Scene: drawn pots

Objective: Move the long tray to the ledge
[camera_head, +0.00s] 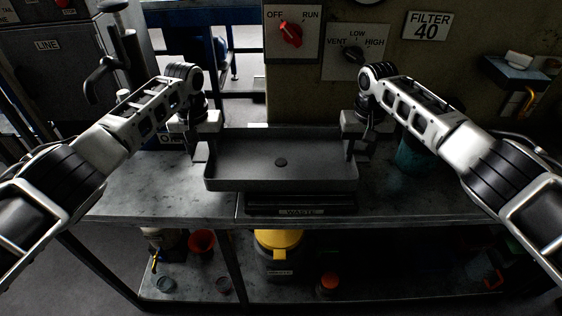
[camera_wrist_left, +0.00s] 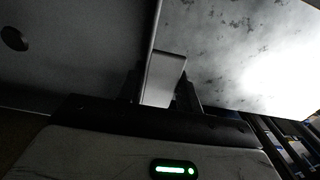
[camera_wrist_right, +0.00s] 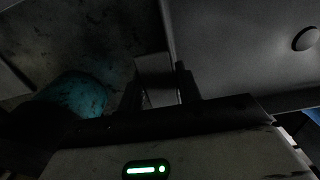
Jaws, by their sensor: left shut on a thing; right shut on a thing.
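The long tray (camera_head: 281,180) is dark grey and shallow, with a small round knob or disc in its middle. It looks level, in the middle of the head view above the workbench; I cannot tell whether it touches what is under it. My left gripper (camera_head: 203,152) is shut on the tray's left end, and the left wrist view shows the light end tab (camera_wrist_left: 163,78) between its fingers. My right gripper (camera_head: 356,148) is shut on the right end, with the tab (camera_wrist_right: 156,80) between its fingers in the right wrist view.
The metal workbench (camera_head: 140,190) has bare room left of the tray. A block labelled WASTE (camera_head: 301,205) is under the tray's front. A teal object (camera_head: 413,160) stands at right, near my right arm. A wall panel with a red switch (camera_head: 291,33) rises behind.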

